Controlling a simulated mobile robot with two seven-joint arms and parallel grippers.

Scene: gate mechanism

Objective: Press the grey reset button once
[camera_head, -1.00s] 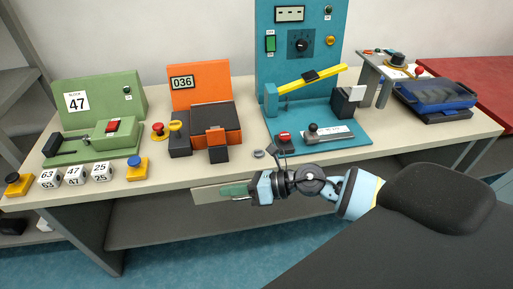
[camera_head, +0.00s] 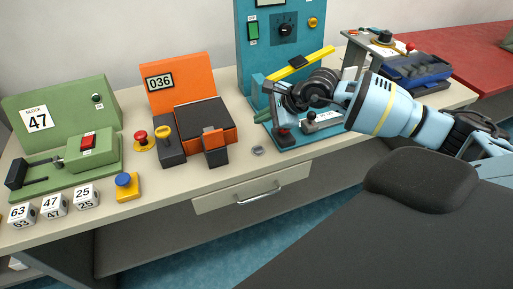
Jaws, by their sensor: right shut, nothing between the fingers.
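My right gripper (camera_head: 272,112) reaches in from the right over the front of the teal machine (camera_head: 252,70). It is shut and empty, with its fingers pointing down. A small dark grey block with a red mark (camera_head: 285,139) stands at the front of the teal base, close below the fingertips. I cannot tell whether they touch. I cannot tell for sure whether this block is the grey reset button; my gripper and wrist hide part of that area. A small flat grey round piece (camera_head: 258,151) lies on the table just left of it. My left gripper is not in view.
A ball-topped lever (camera_head: 310,118) and a yellow bar (camera_head: 305,62) are close to my gripper. An orange machine (camera_head: 180,80) and a green machine (camera_head: 60,105) stand left. A drawer (camera_head: 235,198) is below the table's front edge.

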